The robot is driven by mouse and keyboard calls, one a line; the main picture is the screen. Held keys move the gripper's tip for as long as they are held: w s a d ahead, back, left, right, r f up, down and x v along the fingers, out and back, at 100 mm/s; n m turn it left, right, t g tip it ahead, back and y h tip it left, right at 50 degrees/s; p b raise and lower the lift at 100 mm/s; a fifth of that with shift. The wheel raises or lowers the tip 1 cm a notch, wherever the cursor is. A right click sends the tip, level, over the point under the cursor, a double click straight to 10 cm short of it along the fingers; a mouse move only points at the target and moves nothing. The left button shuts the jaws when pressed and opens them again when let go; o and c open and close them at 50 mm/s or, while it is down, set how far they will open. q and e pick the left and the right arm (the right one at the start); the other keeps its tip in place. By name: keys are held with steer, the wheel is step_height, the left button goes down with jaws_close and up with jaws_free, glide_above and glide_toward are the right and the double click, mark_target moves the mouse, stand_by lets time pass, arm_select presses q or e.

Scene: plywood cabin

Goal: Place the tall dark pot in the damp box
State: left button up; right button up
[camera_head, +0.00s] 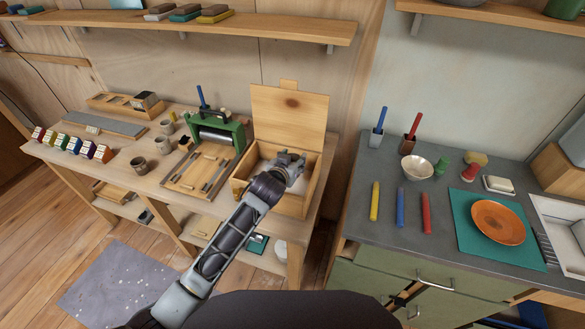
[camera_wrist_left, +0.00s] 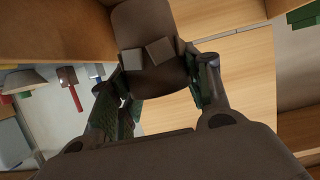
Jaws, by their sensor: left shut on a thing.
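The damp box (camera_head: 290,206) is a wooden box with a pale inside on the wooden bench in the head view. Its lid (camera_head: 288,112) stands open at the back. My left gripper (camera_head: 295,163) is over the box opening, pointing into it. In the left wrist view, my left gripper (camera_wrist_left: 147,54) is shut on a dark brown thing, which I take to be the tall dark pot (camera_wrist_left: 150,20). In the head view the gripper hides the pot, so I cannot tell whether it touches the box floor. My right gripper is not in view.
A green press (camera_head: 228,136) and a wooden tray (camera_head: 186,185) stand left of the box. Several small cups, one of them brown (camera_head: 138,164), are farther left. To the right, past a gap, a grey counter (camera_head: 385,236) holds a bowl (camera_head: 416,167) and an orange plate (camera_head: 498,222).

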arm_select(q)
steer(key=shift+f, duration=0.5)
step_height(320, 180, down, 2)
steer(key=shift+f, duration=0.35)
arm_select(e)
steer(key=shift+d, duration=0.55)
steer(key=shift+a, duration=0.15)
arm_select(q)
steer(key=shift+f, duration=0.3)
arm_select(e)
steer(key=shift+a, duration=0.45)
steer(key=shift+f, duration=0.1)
